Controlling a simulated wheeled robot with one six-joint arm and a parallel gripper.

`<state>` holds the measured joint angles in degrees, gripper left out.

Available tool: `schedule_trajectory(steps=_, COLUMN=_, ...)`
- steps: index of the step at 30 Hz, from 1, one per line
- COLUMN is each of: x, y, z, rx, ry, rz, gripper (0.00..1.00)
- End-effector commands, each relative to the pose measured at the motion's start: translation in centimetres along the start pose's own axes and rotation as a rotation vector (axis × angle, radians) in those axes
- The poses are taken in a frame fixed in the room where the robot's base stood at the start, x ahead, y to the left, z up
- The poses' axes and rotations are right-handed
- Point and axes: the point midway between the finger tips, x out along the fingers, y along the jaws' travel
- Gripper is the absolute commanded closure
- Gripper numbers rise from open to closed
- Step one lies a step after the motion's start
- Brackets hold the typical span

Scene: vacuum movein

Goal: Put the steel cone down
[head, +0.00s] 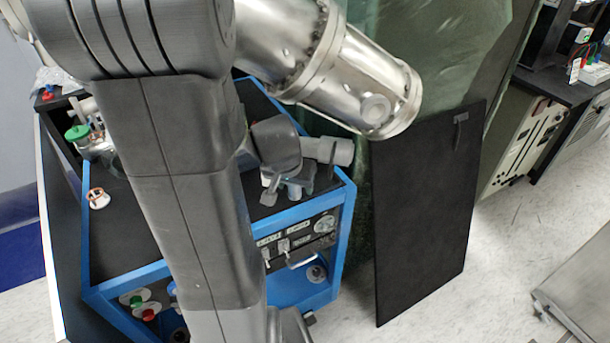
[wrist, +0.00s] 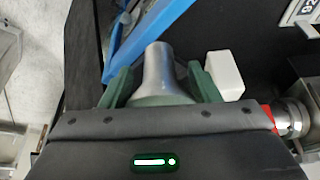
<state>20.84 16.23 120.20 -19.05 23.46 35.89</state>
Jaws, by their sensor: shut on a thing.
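The steel cone (wrist: 158,72) is a smooth silver tapered piece in the wrist view, between the green fingers of my gripper (wrist: 160,84). The fingers press on it from both sides, and its wider end lies toward the palm. In the head view my arm covers much of the scene, and I cannot clearly make out the cone there. The blue-framed cart (head: 125,285) has a black top (head: 110,235), and my arm reaches over it. From these views I cannot tell whether the cone touches a surface.
In the wrist view a white block (wrist: 225,74) sits right beside the right finger, and a blue frame bar (wrist: 150,30) runs close beyond the cone. A copper-coloured ring part (head: 98,198) lies on the cart top at left. A black panel (head: 425,210) stands right of the cart.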

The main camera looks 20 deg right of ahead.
Motion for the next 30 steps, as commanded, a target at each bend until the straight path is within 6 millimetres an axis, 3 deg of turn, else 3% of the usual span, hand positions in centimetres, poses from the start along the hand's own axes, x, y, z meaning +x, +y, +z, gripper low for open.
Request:
schedule_trajectory(steps=9, x=4.0, y=0.0, z=-3.4, rx=0.0, ry=-0.001, rz=0.001, gripper=0.69)
schedule_trajectory(steps=17, x=5.2, y=0.0, z=-4.5, rx=-0.001, ry=0.0, rz=0.0, gripper=0.69)
schedule_trajectory(steps=25, x=7.9, y=0.0, z=-6.0, rx=0.0, ry=-0.001, rz=0.0, gripper=0.69)
schedule_trajectory(steps=30, x=8.3, y=0.0, z=-6.2, rx=0.0, ry=0.002, rz=-0.001, gripper=0.69)
